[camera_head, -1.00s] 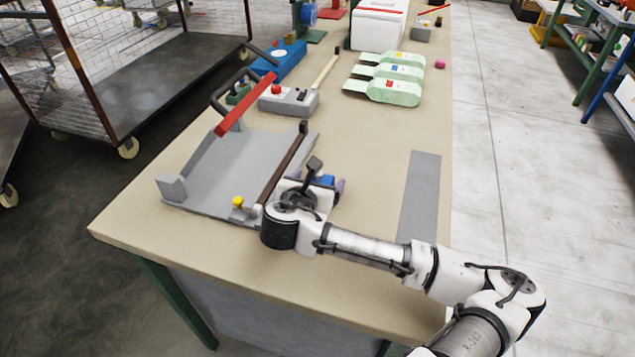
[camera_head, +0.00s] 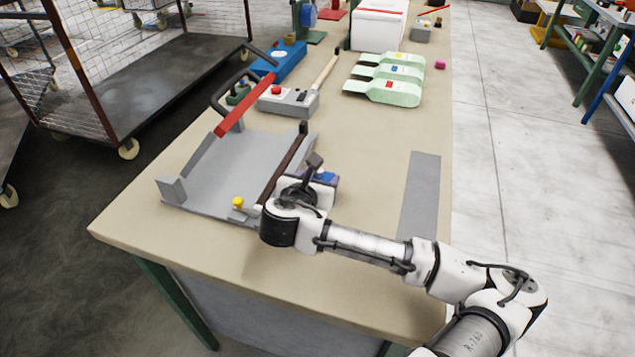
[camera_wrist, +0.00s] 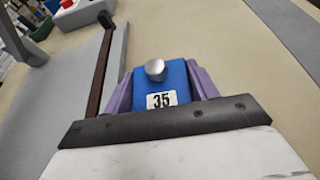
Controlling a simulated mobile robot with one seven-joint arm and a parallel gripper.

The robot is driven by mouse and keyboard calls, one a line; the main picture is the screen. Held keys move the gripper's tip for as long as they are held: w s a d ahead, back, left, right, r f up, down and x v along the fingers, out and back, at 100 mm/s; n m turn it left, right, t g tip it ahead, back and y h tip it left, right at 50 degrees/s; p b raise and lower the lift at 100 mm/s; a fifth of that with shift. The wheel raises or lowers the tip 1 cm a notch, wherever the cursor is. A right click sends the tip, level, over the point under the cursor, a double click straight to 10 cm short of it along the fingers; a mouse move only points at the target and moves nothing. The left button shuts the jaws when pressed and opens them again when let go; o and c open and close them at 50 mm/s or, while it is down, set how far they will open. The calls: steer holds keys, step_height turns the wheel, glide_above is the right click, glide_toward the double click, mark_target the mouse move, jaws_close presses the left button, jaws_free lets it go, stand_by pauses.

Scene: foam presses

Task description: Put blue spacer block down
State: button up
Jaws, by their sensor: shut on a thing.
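The blue spacer block (camera_wrist: 160,82) shows in the wrist view, with a silver knob on top and a white label reading 35. My gripper (camera_wrist: 158,92) has its purple fingers shut on the block, one on each side. In the head view a small part of the block (camera_head: 324,177) shows at my gripper (camera_head: 318,182), low over the bench just right of the grey press plate. My wrist hides most of it. I cannot tell whether the block touches the bench top.
The grey press plate (camera_head: 225,170) with a brown bar (camera_head: 283,165) and red-handled lever lies left of my gripper. A grey strip (camera_head: 421,190) lies to the right on the bench (camera_head: 360,140). Green scoop-shaped pieces (camera_head: 388,92) lie farther back.

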mark_target(319, 172)
step_height(319, 172, up, 19)
steer(key=b, duration=0.1)
steer(key=shift+b, duration=0.3)
steer(key=shift+d, duration=0.1)
stand_by(0.9)
